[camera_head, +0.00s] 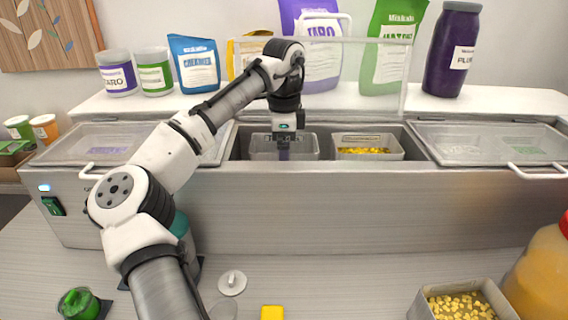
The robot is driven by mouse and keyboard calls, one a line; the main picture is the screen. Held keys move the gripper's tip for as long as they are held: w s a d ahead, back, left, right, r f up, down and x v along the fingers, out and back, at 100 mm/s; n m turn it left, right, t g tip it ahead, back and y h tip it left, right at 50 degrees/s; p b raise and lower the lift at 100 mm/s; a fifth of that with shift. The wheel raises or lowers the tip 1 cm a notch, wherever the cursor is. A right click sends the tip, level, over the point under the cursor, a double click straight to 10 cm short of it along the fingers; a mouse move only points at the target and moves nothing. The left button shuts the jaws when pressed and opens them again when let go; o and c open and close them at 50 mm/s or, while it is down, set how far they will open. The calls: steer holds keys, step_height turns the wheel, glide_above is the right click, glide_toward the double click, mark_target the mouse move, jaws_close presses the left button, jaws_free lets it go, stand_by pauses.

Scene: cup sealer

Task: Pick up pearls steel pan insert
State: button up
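A long steel counter unit (330,210) has an open well in its middle with two steel pan inserts. The left insert (258,146) is under my gripper, and its contents are mostly hidden. The right insert (392,153) holds yellow pieces. I cannot tell which is the pearls pan, as no label is legible. My gripper (283,152) points down at the left insert, its dark fingers low over or inside it. Whether it touches the pan, or is open or shut, is too small to tell.
Lidded sections flank the well: the left lid (105,140) and the right lid (490,140). A clear raised panel (385,70) stands behind the well. Bags and tubs line the back shelf (230,102). A steel pan of yellow cubes (420,302) and an orange jar (540,280) stand front right.

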steer(key=c, duration=0.9)
